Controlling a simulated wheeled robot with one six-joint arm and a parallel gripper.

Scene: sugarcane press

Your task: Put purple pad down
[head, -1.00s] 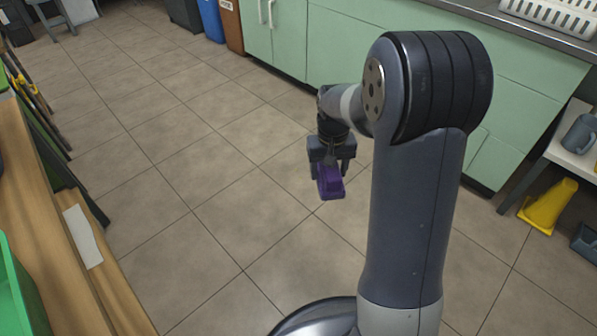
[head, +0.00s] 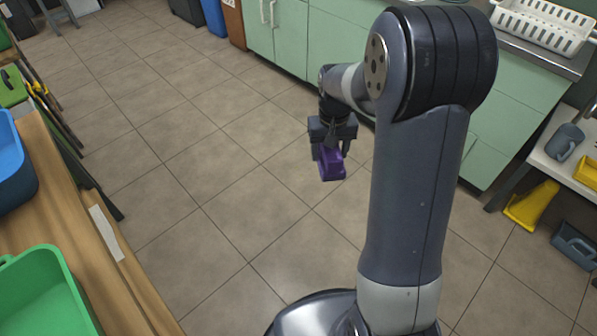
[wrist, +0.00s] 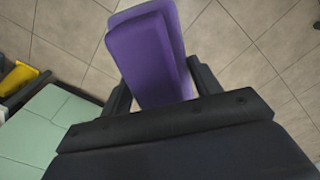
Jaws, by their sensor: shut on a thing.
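The purple pad (head: 331,165) is a small block held in my gripper (head: 332,150) above the tiled floor, near the middle of the head view. In the wrist view the purple pad (wrist: 148,58) sticks out from between the two dark fingers of my gripper (wrist: 160,88), which are shut on its sides. The pad touches nothing but the gripper. Its gripped end is partly hidden by the gripper body.
A wooden bench (head: 75,238) at the left bears a green bin (head: 45,290) and a blue bin (head: 12,165). Green cabinets (head: 340,50) line the back. A white rack (head: 540,25) stands on the counter. A yellow item (head: 531,206) sits at the right. The floor between is clear.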

